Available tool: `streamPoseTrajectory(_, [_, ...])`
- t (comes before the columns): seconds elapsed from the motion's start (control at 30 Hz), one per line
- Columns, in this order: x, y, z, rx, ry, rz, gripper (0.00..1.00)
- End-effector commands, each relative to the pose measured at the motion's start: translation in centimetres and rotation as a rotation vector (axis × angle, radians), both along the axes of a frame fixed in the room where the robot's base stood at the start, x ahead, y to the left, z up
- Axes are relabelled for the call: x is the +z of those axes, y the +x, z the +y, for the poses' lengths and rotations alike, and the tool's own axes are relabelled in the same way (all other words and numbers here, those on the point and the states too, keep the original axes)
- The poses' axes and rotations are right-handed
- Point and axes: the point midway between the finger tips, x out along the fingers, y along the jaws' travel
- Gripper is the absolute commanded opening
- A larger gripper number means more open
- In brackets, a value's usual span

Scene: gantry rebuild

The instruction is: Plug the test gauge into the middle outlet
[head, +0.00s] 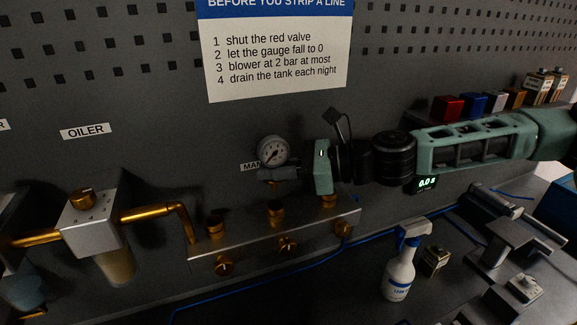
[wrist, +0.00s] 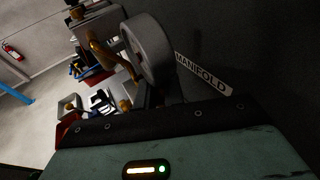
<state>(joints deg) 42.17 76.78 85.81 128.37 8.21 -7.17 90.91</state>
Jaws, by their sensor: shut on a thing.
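The test gauge (head: 273,150) is a small round dial with a white face, upright in the head view. My gripper (head: 268,174) reaches in from the right and is shut on the gauge just under its dial. The gauge's brass lower end shows below the fingers, over the middle outlet (head: 276,209) of the manifold (head: 250,235). A small gap seems to show between them, but contact is hard to judge. In the wrist view the gauge (wrist: 148,48) is a grey disc seen from behind, beyond my dark fingers; its lower end is hidden there.
A left outlet (head: 215,225) and a right outlet (head: 329,200) flank the middle one; my gripper hangs over the right one. Brass knobs line the manifold's front. The oiler (head: 90,220) stands at left, a spray bottle (head: 400,265) at right. The pegboard wall is close behind.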

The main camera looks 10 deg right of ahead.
Motion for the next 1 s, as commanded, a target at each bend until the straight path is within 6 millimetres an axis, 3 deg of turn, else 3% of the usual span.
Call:
streamPoseTrajectory(0.33, [0.0, 0.1, -0.1, -0.001, 0.000, 0.001, 0.00])
streamPoseTrajectory(0.63, [-2.2, 0.0, -0.1, 0.000, 0.000, 0.001, 0.00])
streamPoseTrajectory(1.0, [-2.4, 0.0, -0.1, -0.001, 0.000, 0.000, 0.00])
